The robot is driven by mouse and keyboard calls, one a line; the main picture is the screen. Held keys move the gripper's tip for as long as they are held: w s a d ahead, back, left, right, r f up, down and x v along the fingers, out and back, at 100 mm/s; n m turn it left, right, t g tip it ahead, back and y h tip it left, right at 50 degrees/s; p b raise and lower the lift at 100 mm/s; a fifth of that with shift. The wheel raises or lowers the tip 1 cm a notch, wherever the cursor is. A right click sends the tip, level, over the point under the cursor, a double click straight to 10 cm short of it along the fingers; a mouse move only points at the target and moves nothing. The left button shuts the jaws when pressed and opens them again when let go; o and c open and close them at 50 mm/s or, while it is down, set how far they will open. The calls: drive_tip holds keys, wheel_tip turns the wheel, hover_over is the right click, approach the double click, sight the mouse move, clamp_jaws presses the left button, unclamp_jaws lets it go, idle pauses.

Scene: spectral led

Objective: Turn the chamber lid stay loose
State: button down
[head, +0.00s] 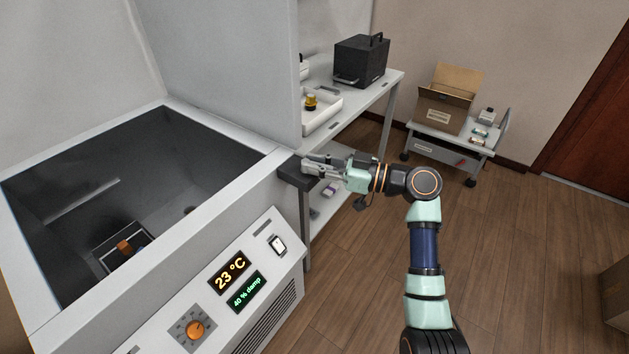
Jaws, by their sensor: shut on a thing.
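The chamber (285,195) is a large white box at the left, open at the top with a dark grey interior. Its tall pale lid (210,50) stands raised behind the opening. My gripper (308,166) is at the chamber's right rear corner, beside a dark block (292,178) on the rim. Its fingers are shut on a small part there, which I take to be the lid stay. The fingers hide most of that part, so its turn angle cannot be seen.
Inside the chamber is a small tray (103,258) with an orange item. The front panel has a display (230,273) reading 23 °C and an orange knob (195,330). A white bench (368,93) with a black case stands behind; a cart (450,145) holds a carton.

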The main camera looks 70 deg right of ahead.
drive_tip(key=y, duration=0.1)
drive_tip(key=n+y, duration=0.2)
drive_tip(key=shift+d+g+y+b, duration=0.25)
drive_tip(key=shift+g+y+b, duration=0.05)
drive_tip(key=shift+g, duration=0.1)
drive_tip(key=shift+w+n+y, duration=0.1)
drive_tip(key=shift+n+y, duration=0.4)
drive_tip(key=shift+d+f+n+g+y, duration=0.1)
drive_tip(key=shift+n+g+y, duration=0.2)
drive_tip(key=shift+y, duration=0.1)
drive_tip(key=c, duration=1.2)
unclamp_jaws()
drive_tip(key=shift+w, duration=0.1)
drive_tip(key=v, duration=1.2)
